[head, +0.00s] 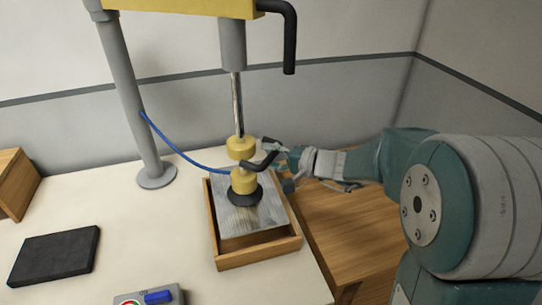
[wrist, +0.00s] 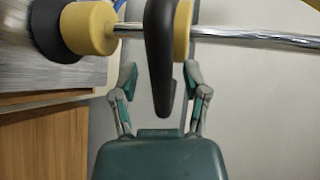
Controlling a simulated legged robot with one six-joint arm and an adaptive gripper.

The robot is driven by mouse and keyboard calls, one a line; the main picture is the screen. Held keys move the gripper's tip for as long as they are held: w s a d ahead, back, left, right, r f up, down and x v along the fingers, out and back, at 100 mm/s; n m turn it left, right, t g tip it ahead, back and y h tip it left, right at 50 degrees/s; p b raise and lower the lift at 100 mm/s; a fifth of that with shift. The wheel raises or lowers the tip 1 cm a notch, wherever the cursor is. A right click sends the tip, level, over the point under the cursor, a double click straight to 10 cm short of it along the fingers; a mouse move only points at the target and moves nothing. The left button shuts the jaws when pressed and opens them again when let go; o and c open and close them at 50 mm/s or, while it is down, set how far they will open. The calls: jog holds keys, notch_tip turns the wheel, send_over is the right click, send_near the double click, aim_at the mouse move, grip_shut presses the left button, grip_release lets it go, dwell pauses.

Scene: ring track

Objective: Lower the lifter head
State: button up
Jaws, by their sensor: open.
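The lifter head (head: 243,180) is a yellow cylinder at the lower end of a shiny vertical rod (head: 237,104). A black suction cup (head: 245,195) under it is on or just above a grey board (head: 236,218); I cannot tell which. A black bent handle (head: 262,161) sticks out from the head toward my gripper (head: 283,165). In the wrist view, the handle (wrist: 160,45) reaches down between the two spread fingers of my gripper (wrist: 160,80), with gaps on both sides. My gripper is open and holds nothing.
The board lies in a wooden tray (head: 258,256) on a white table (head: 180,236). A grey post (head: 131,100) carries a yellow beam (head: 190,7). A blue hose (head: 180,154) runs to the head. A dark pad (head: 54,256) and a control box (head: 148,299) are at left and front.

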grip_shut()
jog(key=shift+f, duration=0.1)
send_near(256, 180)
jog(key=x, duration=0.5)
jog(key=shift+s+a, duration=0.1)
jog(key=shift+a, duration=0.05)
grip_release()
